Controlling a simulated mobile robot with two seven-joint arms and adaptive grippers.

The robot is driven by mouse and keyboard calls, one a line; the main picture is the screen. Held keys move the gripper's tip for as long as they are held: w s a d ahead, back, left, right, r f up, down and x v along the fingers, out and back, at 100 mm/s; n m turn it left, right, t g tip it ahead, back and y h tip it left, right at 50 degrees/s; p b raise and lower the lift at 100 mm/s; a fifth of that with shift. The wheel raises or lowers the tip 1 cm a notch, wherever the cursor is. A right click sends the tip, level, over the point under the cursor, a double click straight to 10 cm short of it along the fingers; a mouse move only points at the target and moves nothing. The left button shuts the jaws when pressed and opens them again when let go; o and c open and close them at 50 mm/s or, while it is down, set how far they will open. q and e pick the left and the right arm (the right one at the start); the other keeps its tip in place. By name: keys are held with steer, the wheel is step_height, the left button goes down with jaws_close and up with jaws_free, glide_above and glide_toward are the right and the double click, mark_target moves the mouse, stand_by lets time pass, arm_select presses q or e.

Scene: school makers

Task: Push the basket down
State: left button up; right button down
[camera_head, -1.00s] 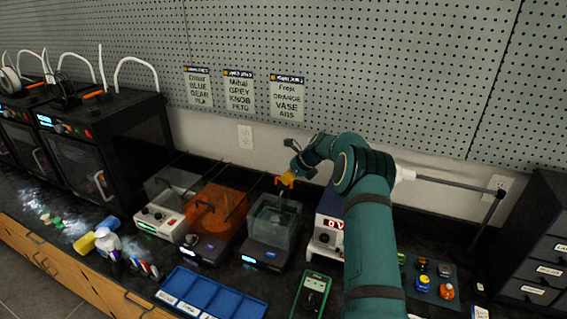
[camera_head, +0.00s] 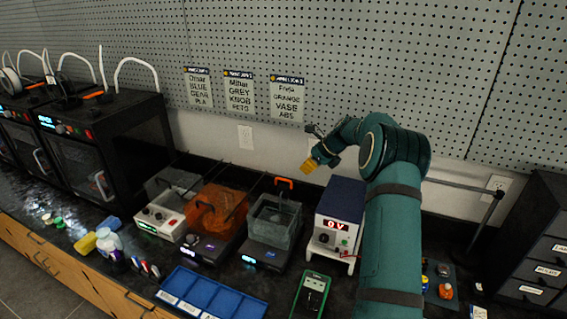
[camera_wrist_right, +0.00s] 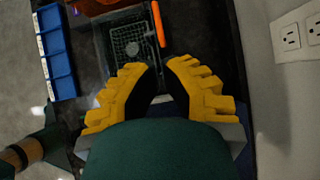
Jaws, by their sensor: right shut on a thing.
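The basket (camera_head: 276,216) is a dark mesh one inside the clear tank on the black unit, with an upright orange handle (camera_head: 284,183) at its rear. In the right wrist view the basket (camera_wrist_right: 129,42) and handle (camera_wrist_right: 157,24) lie ahead of my fingers. My right gripper (camera_head: 312,167), with yellow fingers, is above and to the right of the handle, apart from it. The right wrist view shows its fingers (camera_wrist_right: 157,66) partly drawn together; I cannot make out what is between them. My left gripper is not in view.
An orange tank (camera_head: 217,210) stands left of the basket's tank, and a power supply (camera_head: 338,215) reading 0 V stands right. A blue tray (camera_head: 203,295) and a green meter (camera_head: 311,296) lie in front. The pegboard wall (camera_head: 400,80) is behind.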

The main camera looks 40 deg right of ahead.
steer(key=shift+v, duration=2.3)
steer(key=shift+f, duration=0.1)
